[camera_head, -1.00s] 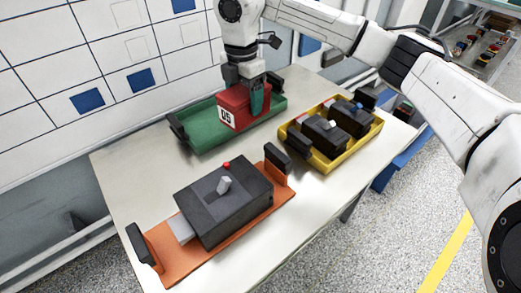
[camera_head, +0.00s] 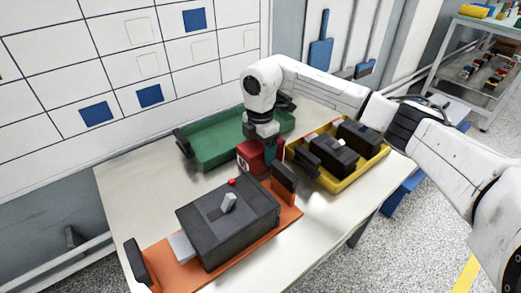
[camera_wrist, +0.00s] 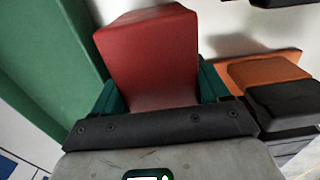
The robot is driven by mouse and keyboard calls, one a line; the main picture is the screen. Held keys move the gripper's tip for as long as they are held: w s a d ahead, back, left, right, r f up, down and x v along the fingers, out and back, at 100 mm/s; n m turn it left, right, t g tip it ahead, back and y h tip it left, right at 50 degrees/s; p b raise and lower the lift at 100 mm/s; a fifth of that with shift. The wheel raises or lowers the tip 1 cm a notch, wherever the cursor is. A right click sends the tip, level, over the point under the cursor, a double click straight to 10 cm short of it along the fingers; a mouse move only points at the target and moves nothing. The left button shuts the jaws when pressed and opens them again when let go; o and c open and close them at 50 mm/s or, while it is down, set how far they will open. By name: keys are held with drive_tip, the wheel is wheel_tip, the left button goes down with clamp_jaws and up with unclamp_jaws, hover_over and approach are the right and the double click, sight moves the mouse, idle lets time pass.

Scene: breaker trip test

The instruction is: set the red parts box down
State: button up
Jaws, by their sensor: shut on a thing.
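The red parts box (camera_head: 249,156) is in the head view between the green tray (camera_head: 217,143), the yellow tray (camera_head: 327,182) and the orange tray (camera_head: 292,215). My gripper (camera_head: 271,150) is shut on it from above. In the wrist view the red box (camera_wrist: 150,55) sits between the teal fingers, with the green tray (camera_wrist: 50,50) to its left and the orange tray (camera_wrist: 265,70) to its right. The box is clear of the green tray. I cannot tell whether its underside touches the table (camera_head: 130,190).
A dark breaker unit (camera_head: 232,222) with a grey lever and red button stands on the orange tray, close to the box. The table's left part is bare. A shelf trolley (camera_head: 480,65) stands at the back right.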

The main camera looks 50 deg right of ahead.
drive_tip(key=shift+f, duration=0.15)
drive_tip(key=o, duration=0.9)
drive_tip(key=shift+c, duration=0.2)
drive_tip(key=o, duration=0.4)
